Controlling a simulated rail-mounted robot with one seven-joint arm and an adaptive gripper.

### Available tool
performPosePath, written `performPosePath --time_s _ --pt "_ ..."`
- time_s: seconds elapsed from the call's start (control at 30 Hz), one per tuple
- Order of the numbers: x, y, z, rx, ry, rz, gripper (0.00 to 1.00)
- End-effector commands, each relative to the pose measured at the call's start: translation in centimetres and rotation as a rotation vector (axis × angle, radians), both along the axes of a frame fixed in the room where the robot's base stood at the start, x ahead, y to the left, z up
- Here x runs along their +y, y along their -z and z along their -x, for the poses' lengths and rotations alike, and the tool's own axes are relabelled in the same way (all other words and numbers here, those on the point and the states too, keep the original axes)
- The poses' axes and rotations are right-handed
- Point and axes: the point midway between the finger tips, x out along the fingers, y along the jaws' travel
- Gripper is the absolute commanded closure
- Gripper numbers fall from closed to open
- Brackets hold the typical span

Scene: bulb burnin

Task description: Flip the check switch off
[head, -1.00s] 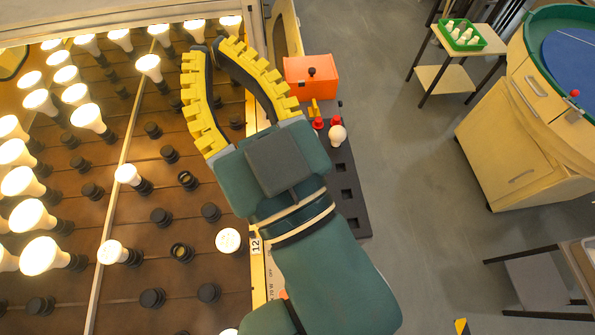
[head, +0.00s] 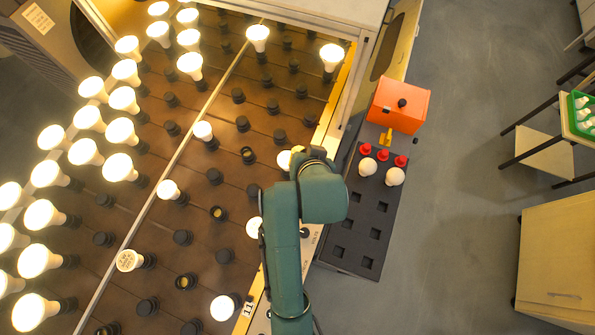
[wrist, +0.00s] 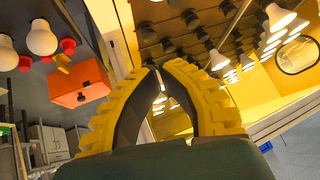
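No label reading as the check switch can be made out. A small dark knob (head: 305,232) sits on the pale edge strip of the bulb board, beside tiny unreadable print. An orange box (head: 400,107) with a black knob (head: 402,103) on its face stands beyond the black tray; it also shows in the wrist view (wrist: 77,82). My gripper (wrist: 158,68) has yellow ribbed fingers with dark inner pads. Their tips meet or nearly meet, with nothing seen between them. In the head view my arm hides most of the gripper, over the board's right edge.
Lit and unlit bulbs and black sockets cover the brown board (head: 225,130). A black tray (head: 345,262) holds two white bulbs and several red caps, with a yellow piece (head: 386,137) behind. Floor to the right is clear up to a wooden cabinet (head: 555,250).

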Motion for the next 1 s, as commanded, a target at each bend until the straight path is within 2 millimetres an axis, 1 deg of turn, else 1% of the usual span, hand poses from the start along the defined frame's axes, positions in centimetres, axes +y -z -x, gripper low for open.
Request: performPosePath --time_s 0.03,0.07,0.1,0.2,0.23,0.3,0.4,0.63,0.73,0.87,1.0 --pt "0.7 3.1 3.3 0.227 0.016 -0.019 1.0" --pt "0.9 5.5 5.4 0.348 0.031 -0.026 1.0" --pt "1.1 8.1 8.3 0.492 0.051 -0.031 1.0" --pt "1.4 12.1 14.4 0.755 0.094 -0.028 1.0" --pt "1.4 12.7 15.7 0.807 0.103 -0.024 1.0" --pt "1.3 13.8 17.7 0.885 0.12 -0.018 1.0" --pt "1.3 14.4 18.6 0.918 0.128 -0.016 1.0" --pt "1.3 14.5 18.4 0.913 0.126 -0.017 1.0" --pt "1.4 15.1 18.5 0.913 0.125 -0.016 1.0" --pt "1.5 17.1 18.9 0.913 0.125 -0.016 1.0" --pt "1.7 20.1 19.4 0.912 0.124 -0.016 1.0"
